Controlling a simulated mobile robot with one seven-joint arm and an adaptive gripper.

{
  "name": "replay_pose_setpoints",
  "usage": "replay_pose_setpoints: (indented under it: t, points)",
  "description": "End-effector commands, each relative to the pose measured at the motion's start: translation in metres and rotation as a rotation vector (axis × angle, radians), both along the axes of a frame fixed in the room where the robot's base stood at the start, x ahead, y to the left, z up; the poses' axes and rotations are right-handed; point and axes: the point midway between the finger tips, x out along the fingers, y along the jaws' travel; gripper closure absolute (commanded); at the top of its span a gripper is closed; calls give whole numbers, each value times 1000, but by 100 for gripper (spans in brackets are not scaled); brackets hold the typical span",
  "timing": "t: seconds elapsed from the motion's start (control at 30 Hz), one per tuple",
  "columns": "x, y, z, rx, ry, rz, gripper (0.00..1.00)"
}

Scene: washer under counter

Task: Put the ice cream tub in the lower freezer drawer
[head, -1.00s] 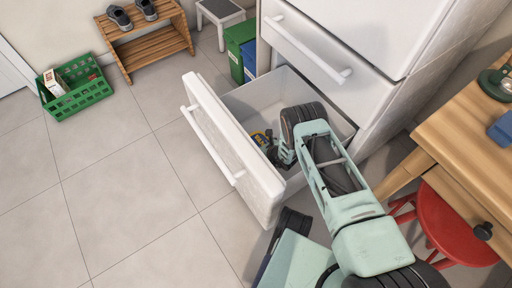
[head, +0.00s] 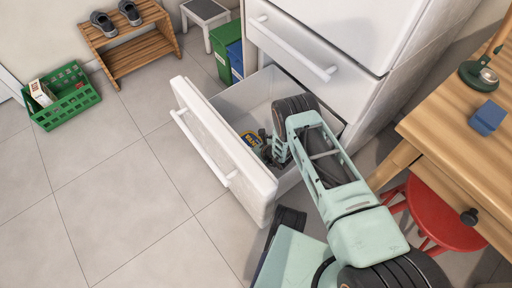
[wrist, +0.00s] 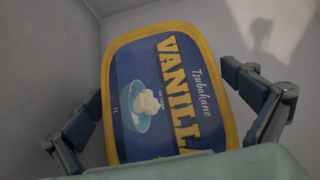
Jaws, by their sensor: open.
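The ice cream tub (wrist: 165,95) has a blue lid with a yellow rim and the word VANILLA. In the wrist view it lies inside the white lower freezer drawer (wrist: 60,45), between the spread fingers of my open gripper (wrist: 170,125). In the head view the tub (head: 250,139) is partly hidden by my gripper (head: 268,148), which reaches down into the drawer. The lower drawer (head: 213,148) is pulled out. Whether the tub rests on the drawer floor is hard to tell.
The upper freezer drawer (head: 310,55) is shut. A wooden table (head: 465,125) with a blue block (head: 488,117) and a red stool (head: 435,215) stand at right. A green crate (head: 65,97) and a shoe rack (head: 125,45) stand at the back left. The tiled floor at left is clear.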

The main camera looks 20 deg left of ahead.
Motion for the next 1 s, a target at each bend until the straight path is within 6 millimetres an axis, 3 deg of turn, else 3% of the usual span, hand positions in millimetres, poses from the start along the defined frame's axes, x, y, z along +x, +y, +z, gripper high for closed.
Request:
replay_pose_setpoints:
  t: [0.1,0.4,0.63,1.0]
  points:
    - [-7,-16,24,0,2,-5,0]
    - [-26,-51,60,-1,1,-2,0]
    - [-32,-61,69,0,0,-1,0]
    - [-32,-62,69,0,1,-1,0]
